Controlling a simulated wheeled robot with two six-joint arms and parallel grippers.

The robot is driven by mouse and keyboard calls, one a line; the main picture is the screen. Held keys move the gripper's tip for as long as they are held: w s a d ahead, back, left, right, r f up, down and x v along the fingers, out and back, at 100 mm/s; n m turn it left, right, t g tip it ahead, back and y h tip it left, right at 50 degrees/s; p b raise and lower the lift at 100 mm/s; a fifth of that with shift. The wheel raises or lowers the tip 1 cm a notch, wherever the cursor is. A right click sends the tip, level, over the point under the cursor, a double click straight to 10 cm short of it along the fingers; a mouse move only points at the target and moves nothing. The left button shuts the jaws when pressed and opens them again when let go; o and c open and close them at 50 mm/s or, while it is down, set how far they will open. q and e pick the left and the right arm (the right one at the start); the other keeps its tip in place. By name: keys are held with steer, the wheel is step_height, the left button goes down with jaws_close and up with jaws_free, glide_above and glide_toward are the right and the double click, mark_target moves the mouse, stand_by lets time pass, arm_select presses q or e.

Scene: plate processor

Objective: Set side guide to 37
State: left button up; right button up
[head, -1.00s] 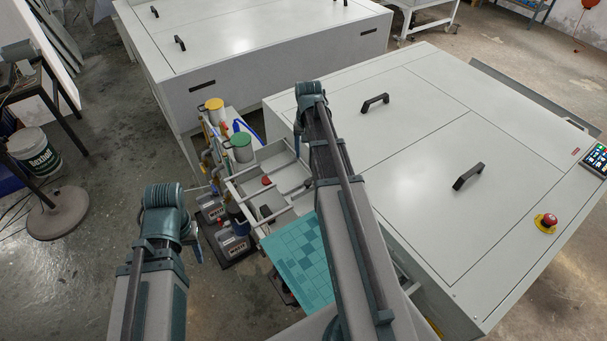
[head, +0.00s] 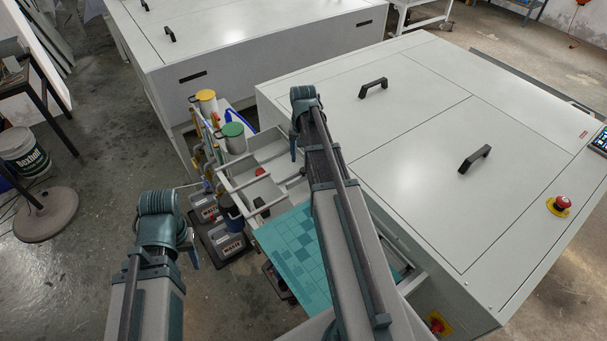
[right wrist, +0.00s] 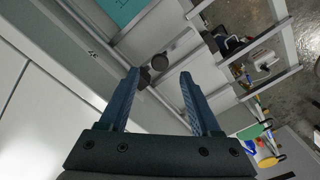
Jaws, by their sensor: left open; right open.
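The feed table beside the white machine carries a teal gridded plate (head: 296,254); the plate's corner also shows in the right wrist view (right wrist: 122,8). Pale rails (head: 268,207) cross the frame behind the plate, but I cannot tell which is the side guide, and no scale reading is legible. In the right wrist view, a black round knob (right wrist: 160,61) sits on the pale frame beyond the fingertips. My right gripper (right wrist: 160,74) is open and empty above this frame. It is partly hidden by its arm in the head view (head: 295,148). My left gripper (head: 193,256) hangs left of the table, apart from it.
The white machine (head: 400,150) fills the right, with black handles and a red emergency stop (head: 562,203). Yellow- and green-lidded containers (head: 232,140) and dark jugs (head: 226,240) stand left of the frame. A second white machine (head: 260,70) is behind.

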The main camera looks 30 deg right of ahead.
mark_target(303, 170)
step_height(303, 170, down, 5)
steer(key=b, duration=0.3)
steer(key=shift+b, duration=0.35)
steer(key=shift+r, duration=0.1)
jaws_close()
stand_by(0.9)
